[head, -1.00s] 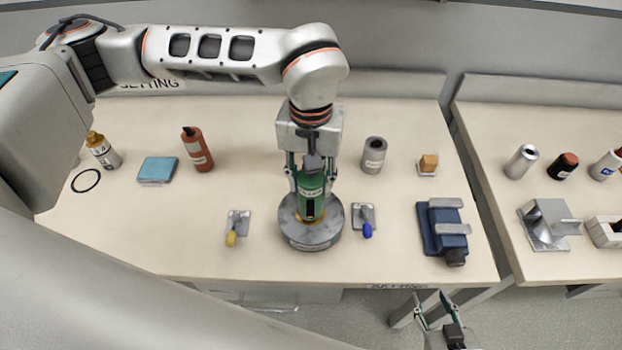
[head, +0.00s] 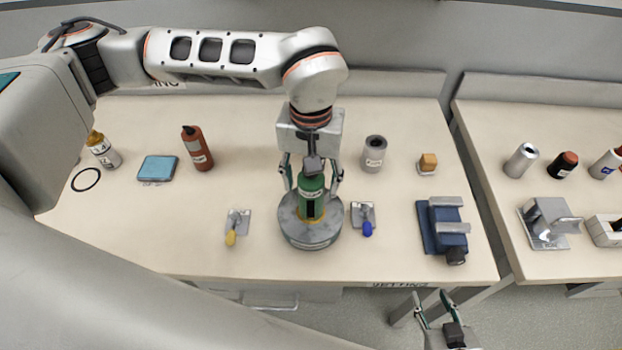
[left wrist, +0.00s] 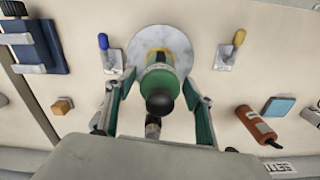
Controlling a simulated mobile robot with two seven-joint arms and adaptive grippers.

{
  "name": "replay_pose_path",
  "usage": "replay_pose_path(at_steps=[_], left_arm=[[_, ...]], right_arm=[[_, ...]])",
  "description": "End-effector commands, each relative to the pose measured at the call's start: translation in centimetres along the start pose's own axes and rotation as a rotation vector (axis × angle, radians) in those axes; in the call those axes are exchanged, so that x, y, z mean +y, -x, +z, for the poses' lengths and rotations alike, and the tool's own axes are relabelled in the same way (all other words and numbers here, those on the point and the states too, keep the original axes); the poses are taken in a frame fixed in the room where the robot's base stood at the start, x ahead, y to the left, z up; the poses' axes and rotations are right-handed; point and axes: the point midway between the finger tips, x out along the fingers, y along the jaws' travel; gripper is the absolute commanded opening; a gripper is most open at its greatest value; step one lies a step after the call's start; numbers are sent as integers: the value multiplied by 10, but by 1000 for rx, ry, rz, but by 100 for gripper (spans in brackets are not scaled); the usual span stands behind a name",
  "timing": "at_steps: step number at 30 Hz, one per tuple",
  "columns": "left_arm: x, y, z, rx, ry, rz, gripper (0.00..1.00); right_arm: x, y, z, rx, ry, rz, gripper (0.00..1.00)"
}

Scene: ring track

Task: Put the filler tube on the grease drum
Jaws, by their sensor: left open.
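The green filler tube (head: 311,203), with a dark cap, stands upright on the round grey grease drum (head: 311,238), with a yellow-orange ring at its foot. In the left wrist view, the tube (left wrist: 158,84) is seen from above in front of the pale drum top (left wrist: 178,40). My left gripper (head: 312,184) is open, with one finger on each side of the tube and gaps between. Whether the tube's foot is fully seated is hard to tell. My right gripper (head: 433,297) is open and empty, below the table's front edge.
Clamps with yellow (head: 231,238) and blue (head: 367,229) handles flank the drum. A blue vice-like fixture (head: 443,228) is right; a grey cylinder (head: 374,154) and orange block (head: 428,163) stand behind. A red bottle (head: 196,149) and blue box (head: 157,169) are left.

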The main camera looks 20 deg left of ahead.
Motion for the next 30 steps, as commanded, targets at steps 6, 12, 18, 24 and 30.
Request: replay_pose_path(at_steps=[6, 12, 18, 24, 30], left_arm=[[0, 33, -2, 7, 1, 1, 53], [0, 74, -1, 6, 1, 1, 53], [0, 105, -1, 4, 0, 1, 53], [0, 120, 0, 1, 0, 0, 53], [0, 121, 0, 0, 0, 0, 53]], right_arm=[[0, -2, 1, 5, 0, 0, 40], [-1, -5, 5, 5, 0, 0, 40], [-2, -6, 7, 5, 0, -1, 40], [-2, -7, 8, 4, 0, -1, 40], [-2, -7, 9, 3, 0, -2, 40]])
